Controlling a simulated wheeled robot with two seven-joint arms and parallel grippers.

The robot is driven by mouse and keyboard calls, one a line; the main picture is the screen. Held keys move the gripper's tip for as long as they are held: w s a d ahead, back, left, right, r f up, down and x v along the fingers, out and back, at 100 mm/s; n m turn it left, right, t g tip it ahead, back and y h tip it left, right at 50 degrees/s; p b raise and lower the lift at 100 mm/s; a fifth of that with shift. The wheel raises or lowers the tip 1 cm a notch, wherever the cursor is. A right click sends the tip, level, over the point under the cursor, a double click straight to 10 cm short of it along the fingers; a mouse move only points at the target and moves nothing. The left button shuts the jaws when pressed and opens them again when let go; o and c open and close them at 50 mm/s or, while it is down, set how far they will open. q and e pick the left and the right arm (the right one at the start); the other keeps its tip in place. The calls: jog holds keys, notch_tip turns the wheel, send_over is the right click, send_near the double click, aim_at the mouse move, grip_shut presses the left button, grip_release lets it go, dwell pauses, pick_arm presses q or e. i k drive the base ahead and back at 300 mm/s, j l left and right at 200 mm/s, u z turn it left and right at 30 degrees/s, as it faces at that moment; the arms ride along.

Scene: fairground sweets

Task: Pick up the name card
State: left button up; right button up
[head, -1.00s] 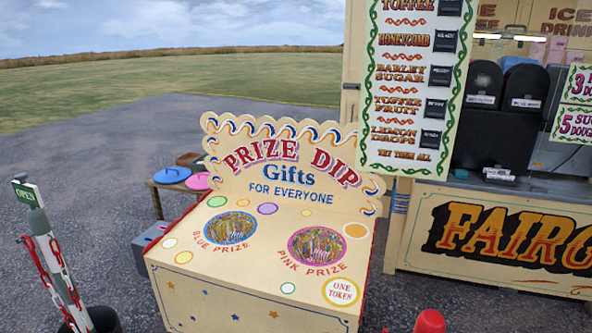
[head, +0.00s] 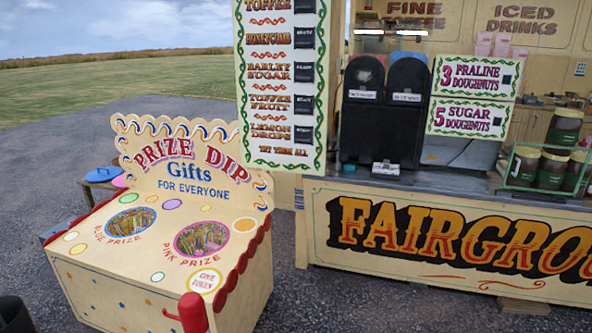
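Neither of my grippers shows in the head view. I cannot pick out one thing as the name card for certain. White labels also show on the two dark dispensers (head: 391,120). A small white item (head: 386,168) lies on the stall counter in front of them; I cannot tell what it is.
The cream prize dip box (head: 105,286) stands at left. The Fairground stall front (head: 325,250) fills the right. Doughnut signs (head: 477,77) and lidded jars (head: 523,165) stand at its counter. A red round-topped object (head: 193,312) is at the bottom. Tarmac (head: 350,305) before the stall is clear.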

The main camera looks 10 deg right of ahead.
aim_at(361, 94)
jog(key=i+l+z, duration=0.1)
jog(key=i+l, duration=0.2)
jog(key=l, duration=0.2)
jog(key=i+l+z, duration=0.1)
jog(key=i+l, duration=0.2)
jog(key=l, duration=0.15)
jog(key=i+l+z, duration=0.1)
jog(key=i+l, duration=0.25)
jog(key=l, duration=0.1)
